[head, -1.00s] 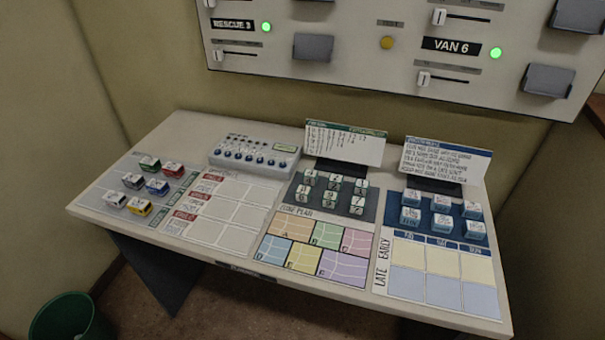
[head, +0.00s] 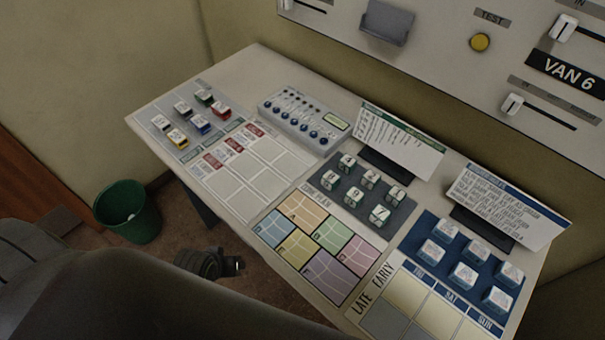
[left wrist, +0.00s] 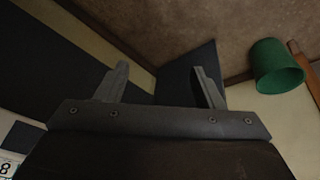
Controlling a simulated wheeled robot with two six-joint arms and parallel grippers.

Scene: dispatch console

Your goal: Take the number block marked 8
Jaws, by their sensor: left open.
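Several white number blocks stand on a dark grey pad (head: 338,203) in the middle of the console; one of them is the front right block (head: 380,215). Their digits are too small for me to read in the head view, so I cannot tell which is the 8. In the left wrist view, part of a white face marked 8 (left wrist: 5,167) shows at the lower left corner, cut off by the frame. My left gripper (head: 236,265) is low, off the console's front edge, away from the blocks. Its jaws (left wrist: 158,78) are open and empty in the left wrist view.
A map board (head: 318,237) lies in front of the number pad. Blue-pad blocks (head: 466,276) are to the right, toy vehicles (head: 201,123) to the left. Two cards (head: 400,140) (head: 510,205) stand behind. A switch box (head: 305,117) and a green bin (head: 128,212) are left.

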